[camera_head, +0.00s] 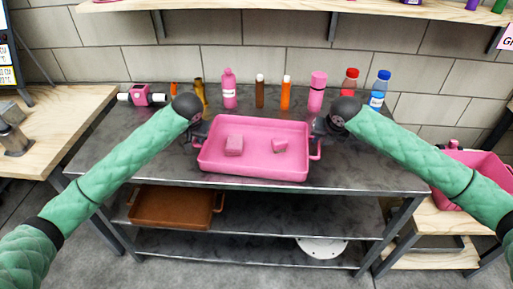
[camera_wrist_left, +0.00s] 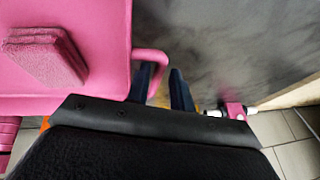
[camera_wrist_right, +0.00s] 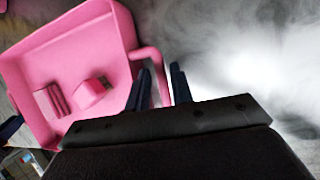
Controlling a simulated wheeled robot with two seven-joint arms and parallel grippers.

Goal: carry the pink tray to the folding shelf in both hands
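The pink tray (camera_head: 256,165) sits level on the dark metal table in the head view, with two pink blocks in it, a left one (camera_head: 234,145) and a smaller right one (camera_head: 280,145). It has a handle at each end. My left gripper (camera_wrist_left: 160,88) is at the left handle (camera_wrist_left: 152,55), its fingers apart with the handle's bar between them. My right gripper (camera_wrist_right: 160,85) is at the right handle (camera_wrist_right: 150,55), fingers also apart on either side of the bar. I cannot tell which furniture is the folding shelf.
Several bottles stand along the back of the table (camera_head: 380,175), including a blue one (camera_head: 380,88). A pink device (camera_head: 142,95) sits back left. A brown tray (camera_head: 175,207) lies on the lower shelf. A pink bin (camera_head: 470,175) stands right on a wooden rack. A wall shelf (camera_head: 270,6) hangs above.

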